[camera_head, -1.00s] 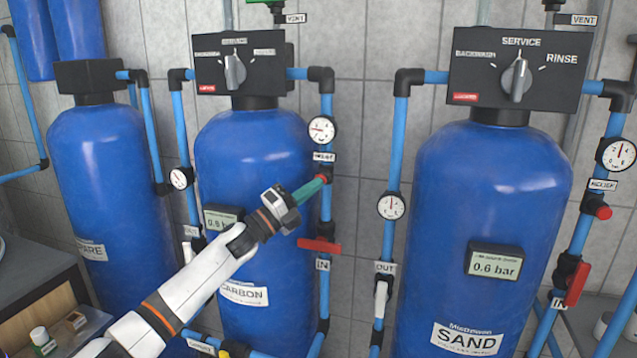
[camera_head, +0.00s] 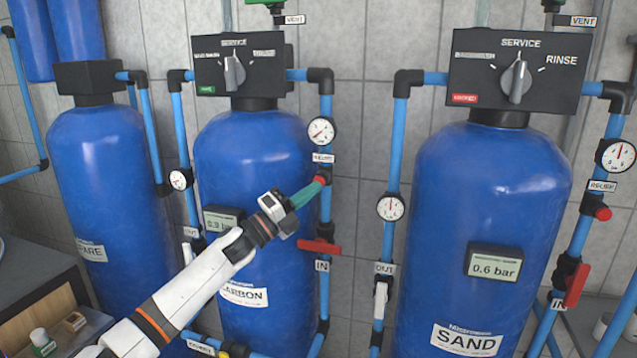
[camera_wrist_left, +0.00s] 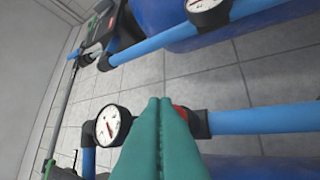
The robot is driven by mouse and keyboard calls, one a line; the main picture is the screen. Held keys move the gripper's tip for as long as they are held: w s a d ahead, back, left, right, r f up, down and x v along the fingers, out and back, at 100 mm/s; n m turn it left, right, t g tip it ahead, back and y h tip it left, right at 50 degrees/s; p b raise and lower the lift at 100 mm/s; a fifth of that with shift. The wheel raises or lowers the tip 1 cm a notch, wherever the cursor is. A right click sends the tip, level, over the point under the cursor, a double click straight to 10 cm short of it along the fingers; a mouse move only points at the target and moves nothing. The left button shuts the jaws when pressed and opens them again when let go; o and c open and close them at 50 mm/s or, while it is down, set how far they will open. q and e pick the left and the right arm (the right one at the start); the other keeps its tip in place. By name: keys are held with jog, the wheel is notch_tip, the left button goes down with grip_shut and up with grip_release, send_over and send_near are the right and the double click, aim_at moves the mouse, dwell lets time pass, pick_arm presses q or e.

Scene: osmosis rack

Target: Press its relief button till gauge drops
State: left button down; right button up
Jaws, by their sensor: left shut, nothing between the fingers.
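The carbon tank (camera_head: 265,145) stands in the middle with its control head (camera_head: 240,62) above. My left gripper (camera_head: 318,184) is shut and empty, its green fingertips against the red relief button (camera_head: 320,180) on the carbon inlet pipe. The fingers partly hide the button. In the left wrist view the gripper (camera_wrist_left: 160,102) covers part of the red button (camera_wrist_left: 181,113). The inlet gauge (camera_head: 321,131) above the button has its needle pointing down-left. It also shows in the left wrist view (camera_wrist_left: 113,125). The carbon display (camera_head: 222,221) is partly hidden by my arm. My right gripper is not in view.
The sand tank (camera_head: 490,190) is at right, its display reading 0.6 bar, with its own red relief button (camera_head: 603,214). A red inlet valve handle (camera_head: 319,247) sits just below my gripper. A spare tank (camera_head: 105,170) stands at left.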

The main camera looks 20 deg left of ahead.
pick_arm(q)
jog(key=shift+s, duration=0.35)
jog(key=s, duration=0.5)
jog(key=shift+a+p, duration=0.1)
jog(key=shift+p, duration=0.3)
jog(key=shift+f, duration=0.1)
